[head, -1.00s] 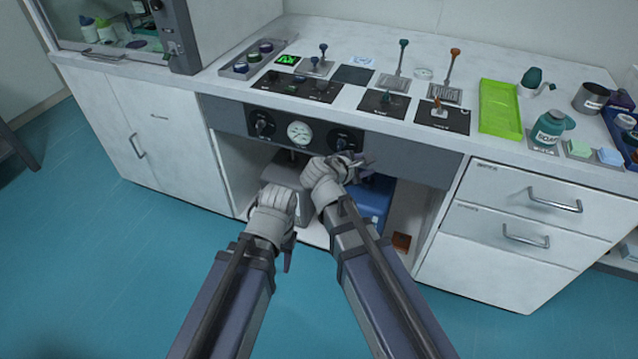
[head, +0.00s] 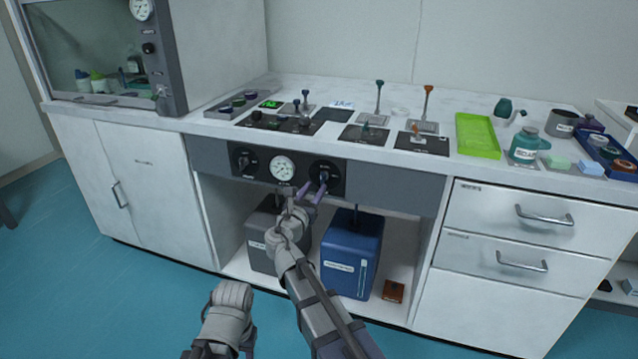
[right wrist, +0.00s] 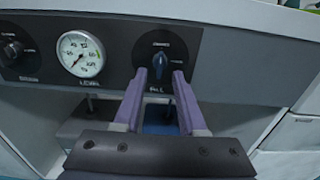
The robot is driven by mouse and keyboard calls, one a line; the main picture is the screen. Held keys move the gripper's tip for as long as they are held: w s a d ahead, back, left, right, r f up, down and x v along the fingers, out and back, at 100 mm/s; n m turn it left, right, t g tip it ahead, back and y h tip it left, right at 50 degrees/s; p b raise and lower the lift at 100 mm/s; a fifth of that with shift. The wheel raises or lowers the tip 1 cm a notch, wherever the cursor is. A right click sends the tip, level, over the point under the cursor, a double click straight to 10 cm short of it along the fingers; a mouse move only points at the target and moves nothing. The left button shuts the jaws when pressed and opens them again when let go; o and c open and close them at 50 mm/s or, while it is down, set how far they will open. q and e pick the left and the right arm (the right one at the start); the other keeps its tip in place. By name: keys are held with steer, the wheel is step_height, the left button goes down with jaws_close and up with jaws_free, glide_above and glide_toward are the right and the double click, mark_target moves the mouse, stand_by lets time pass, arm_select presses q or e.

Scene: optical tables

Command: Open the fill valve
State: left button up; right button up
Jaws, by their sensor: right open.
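The fill valve (head: 324,176) is a round dark knob with a blue handle on the right of the front panel, under the counter. The right wrist view shows its blue handle (right wrist: 160,63) roughly upright, with "FILL" lettered below. My right gripper (head: 303,189) is open in front of the valve. In the right wrist view the purple fingertips (right wrist: 159,76) stand on either side of the handle's lower end; I cannot tell whether they touch it. My left gripper (head: 230,308) is low in the head view, its jaws mostly hidden.
A white gauge (head: 283,167) and another dark knob (head: 243,161) sit left on the same panel. Below, a grey tank (head: 262,240) and a blue tank (head: 350,255) stand in the open bay. White drawers (head: 510,235) are at right.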

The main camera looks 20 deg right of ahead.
mark_target(321, 180)
steer(key=shift+x, duration=2.8)
steer(key=shift+s, duration=0.1)
jaws_close()
